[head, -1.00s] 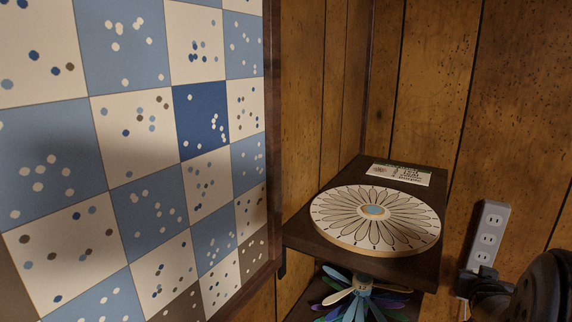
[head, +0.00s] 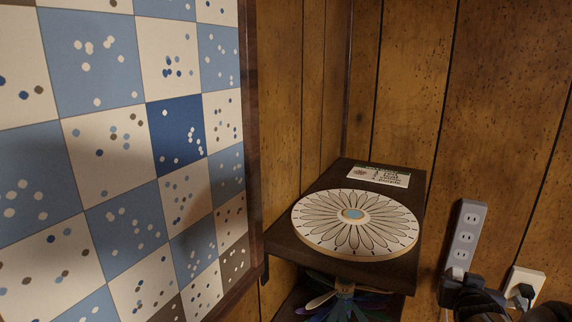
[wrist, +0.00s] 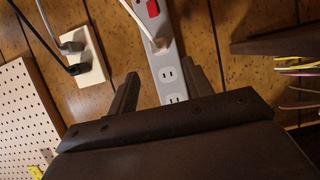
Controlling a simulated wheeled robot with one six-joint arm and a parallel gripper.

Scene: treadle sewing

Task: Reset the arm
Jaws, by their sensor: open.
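My gripper (wrist: 161,72) is in the lower middle of the wrist view. Its two dark fingers stand apart with nothing held between them. A grey power strip (wrist: 167,52) on the wood wall lies beyond and between the fingers; whether they touch it I cannot tell. A pale plug sits in the strip near its red switch.
A pegboard (wrist: 28,110) is at the wrist view's left. In the head view, a dark shelf (head: 400,262) carries a round flower-patterned disc (head: 353,222) and a card (head: 378,176). A blue-and-cream checked panel (head: 110,150) fills the left.

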